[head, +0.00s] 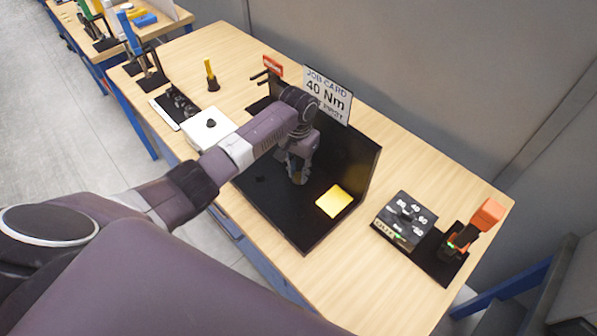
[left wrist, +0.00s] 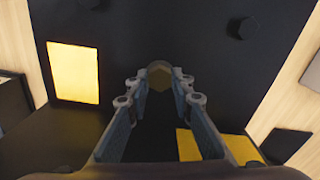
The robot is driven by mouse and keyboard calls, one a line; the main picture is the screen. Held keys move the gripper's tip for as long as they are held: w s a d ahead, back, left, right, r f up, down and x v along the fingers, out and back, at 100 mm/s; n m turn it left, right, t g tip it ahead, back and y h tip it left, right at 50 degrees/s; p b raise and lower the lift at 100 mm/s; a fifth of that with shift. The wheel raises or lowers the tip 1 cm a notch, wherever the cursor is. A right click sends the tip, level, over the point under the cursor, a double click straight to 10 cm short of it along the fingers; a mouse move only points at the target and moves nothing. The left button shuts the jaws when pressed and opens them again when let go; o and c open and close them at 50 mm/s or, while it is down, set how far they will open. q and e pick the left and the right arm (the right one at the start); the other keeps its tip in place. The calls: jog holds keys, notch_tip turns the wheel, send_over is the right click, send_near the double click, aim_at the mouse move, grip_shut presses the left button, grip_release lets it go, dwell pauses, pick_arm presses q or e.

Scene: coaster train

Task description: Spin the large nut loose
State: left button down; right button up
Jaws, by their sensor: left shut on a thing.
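The large nut (left wrist: 159,74) shows in the left wrist view as a dull brass, six-sided piece at the black upright panel (left wrist: 165,35). My left gripper (left wrist: 160,88) has its two fingertips on either side of it and is shut on it. In the head view my left gripper (head: 298,172) points down at the black stand (head: 285,215), and its wrist hides the nut. My right gripper is in neither view.
A lit yellow square (head: 334,201) lies on the stand's base. A job card reading 40 Nm (head: 328,95) stands behind. A black dial box (head: 404,220) and an orange-handled tool (head: 487,213) stand right. A white box (head: 208,130) stands left on the wooden bench (head: 375,280).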

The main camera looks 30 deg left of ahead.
aim_at(298, 175)
pick_arm(q)
jog(key=n, duration=0.4)
jog(key=shift+d+n, duration=0.1)
jog(key=shift+n, duration=2.4)
jog(key=c, duration=1.7)
grip_release()
notch_tip(298, 175, up, 12)
jog(key=shift+f, duration=0.1)
